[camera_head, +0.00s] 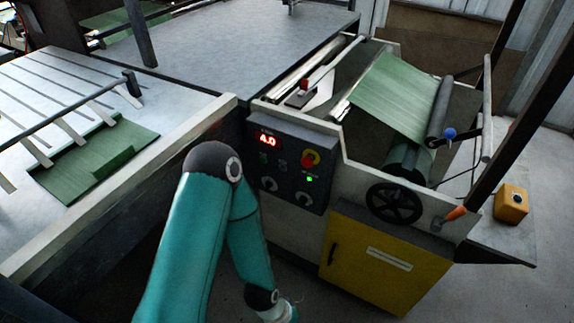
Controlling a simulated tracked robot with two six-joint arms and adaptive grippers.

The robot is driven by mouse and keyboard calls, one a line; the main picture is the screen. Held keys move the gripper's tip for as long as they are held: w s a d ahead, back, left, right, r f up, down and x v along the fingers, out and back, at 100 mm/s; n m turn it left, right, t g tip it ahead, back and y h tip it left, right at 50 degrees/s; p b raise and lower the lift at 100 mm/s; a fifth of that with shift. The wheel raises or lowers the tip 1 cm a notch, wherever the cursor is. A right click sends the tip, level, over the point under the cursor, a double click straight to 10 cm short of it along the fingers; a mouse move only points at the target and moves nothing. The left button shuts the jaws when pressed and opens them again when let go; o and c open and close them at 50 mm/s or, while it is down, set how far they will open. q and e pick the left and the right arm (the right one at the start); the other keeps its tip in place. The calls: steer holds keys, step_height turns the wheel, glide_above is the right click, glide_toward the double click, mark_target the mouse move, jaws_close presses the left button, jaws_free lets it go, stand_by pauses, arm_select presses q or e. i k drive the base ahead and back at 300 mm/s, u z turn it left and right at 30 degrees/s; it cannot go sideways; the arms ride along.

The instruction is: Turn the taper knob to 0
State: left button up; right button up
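The dark control panel (290,160) is on the front of the machine, right of my teal arm. Its red display (267,140) seems to read "4.0" or "A.0". One teal arm rises from the bottom left, bends in front of the machine and runs down out of the picture.
A black handwheel (393,203), a yellow cabinet (385,263) and a green web (392,95) are to the right. Green sacks (95,160) lie on the left table.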

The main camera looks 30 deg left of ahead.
mark_target(303, 200)
steer(key=u, duration=0.05)
steer(key=k, duration=1)
steer(key=u, duration=0.5)
steer(key=i, duration=0.8)
steer(key=u, duration=0.05)
